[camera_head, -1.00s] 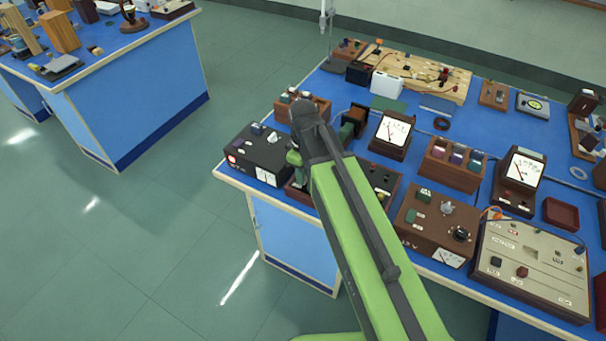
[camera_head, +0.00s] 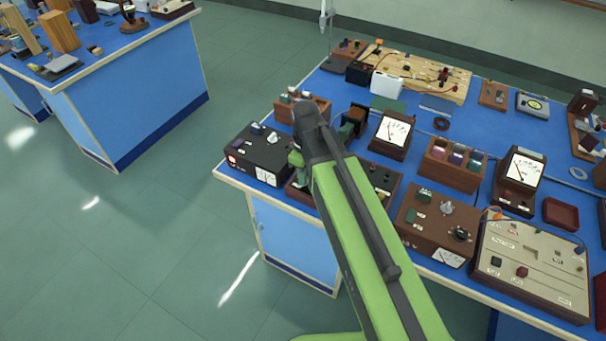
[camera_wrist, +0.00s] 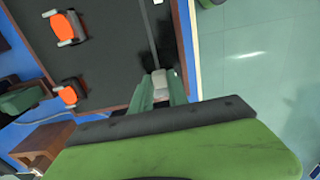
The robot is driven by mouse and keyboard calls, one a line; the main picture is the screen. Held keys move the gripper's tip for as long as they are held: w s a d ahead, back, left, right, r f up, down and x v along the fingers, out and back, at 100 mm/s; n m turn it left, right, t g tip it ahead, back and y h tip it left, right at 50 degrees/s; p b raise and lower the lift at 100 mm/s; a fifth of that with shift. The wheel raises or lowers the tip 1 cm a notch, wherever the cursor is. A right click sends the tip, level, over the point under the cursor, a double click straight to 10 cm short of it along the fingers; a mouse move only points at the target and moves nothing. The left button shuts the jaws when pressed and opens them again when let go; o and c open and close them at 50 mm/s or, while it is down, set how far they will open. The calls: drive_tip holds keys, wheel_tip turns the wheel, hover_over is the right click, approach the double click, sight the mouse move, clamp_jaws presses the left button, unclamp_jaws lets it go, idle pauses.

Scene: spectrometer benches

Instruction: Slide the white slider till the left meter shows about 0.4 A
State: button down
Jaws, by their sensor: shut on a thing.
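My gripper (camera_wrist: 161,87) is shut on the white slider (camera_wrist: 160,78), whose pale top shows between the green fingertips in the wrist view. The slider sits at the lower end of a straight slot in a dark, wood-edged panel (camera_wrist: 112,60). In the head view my arm covers the slider, and the panel (camera_head: 384,176) shows only partly beside it. The left upright meter (camera_head: 394,130) has a white face with a red needle toward its left side. Its scale is too small to read.
A second upright meter (camera_head: 522,172) stands farther right. The bench's front edge is close, with open floor beyond.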

drive_tip(key=s+d, duration=0.2)
drive_tip(key=d, duration=0.1)
drive_tip(key=s+d, duration=0.1)
drive_tip(key=shift+d, duration=0.4)
drive_tip(key=shift+w+a, duration=0.1)
drive_tip(key=c, duration=1.3)
unclamp_jaws()
drive_tip(key=shift+r, duration=0.1)
wheel_tip(320, 180, up, 17)
drive_tip(key=p, duration=1.7)
drive_tip(key=shift+r, duration=0.1)
